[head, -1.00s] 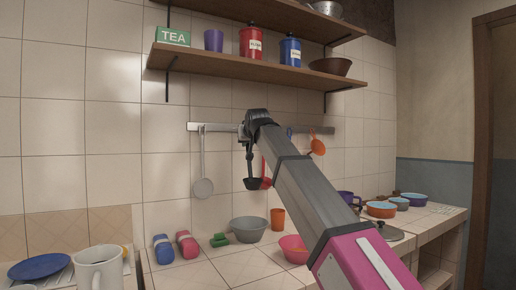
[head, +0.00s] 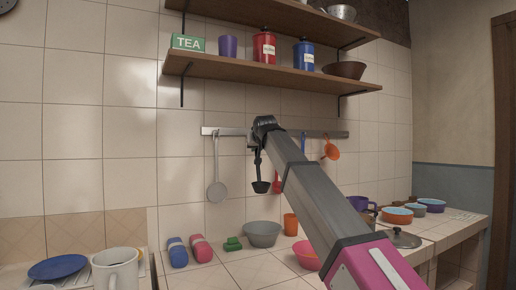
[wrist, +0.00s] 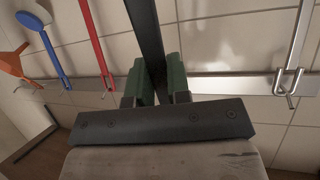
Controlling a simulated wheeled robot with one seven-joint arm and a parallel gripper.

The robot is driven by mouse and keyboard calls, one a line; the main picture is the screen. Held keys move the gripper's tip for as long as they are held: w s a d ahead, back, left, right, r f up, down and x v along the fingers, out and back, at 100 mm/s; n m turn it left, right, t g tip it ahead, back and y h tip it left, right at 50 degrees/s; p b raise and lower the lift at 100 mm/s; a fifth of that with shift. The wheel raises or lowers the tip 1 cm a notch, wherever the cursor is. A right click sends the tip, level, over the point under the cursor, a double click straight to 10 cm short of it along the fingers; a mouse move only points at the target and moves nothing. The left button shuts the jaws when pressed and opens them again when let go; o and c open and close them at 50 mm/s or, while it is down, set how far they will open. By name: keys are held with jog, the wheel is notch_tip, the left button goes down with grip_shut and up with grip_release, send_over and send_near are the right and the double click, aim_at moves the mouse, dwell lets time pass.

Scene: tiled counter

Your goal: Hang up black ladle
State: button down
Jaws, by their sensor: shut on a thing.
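The black ladle (head: 260,186) hangs bowl-down below my gripper (head: 254,143) in the head view, in front of the tiled wall. In the wrist view its dark handle (wrist: 147,35) runs between the green-padded jaws of my gripper (wrist: 156,82), which are shut on it. The metal rail (head: 225,131) runs along the wall behind my gripper; it also shows in the wrist view (wrist: 225,86). I cannot tell whether the ladle touches the rail or a hook.
A shelf (head: 270,75) is above; a grey bowl (head: 262,233) stands below.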

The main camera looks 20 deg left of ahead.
jog(key=shift+w+a+f, duration=0.2)
jog(key=shift+w+a, duration=0.4)
jog(key=shift+a, duration=0.1)
jog(key=shift+w+a+f, duration=0.25)
jog(key=shift+w+a, duration=0.35)
jog(key=shift+a, duration=0.05)
jog(key=shift+w+a+f, duration=0.2)
jog(key=shift+w+a, duration=0.4)
jog(key=shift+a, duration=0.1)
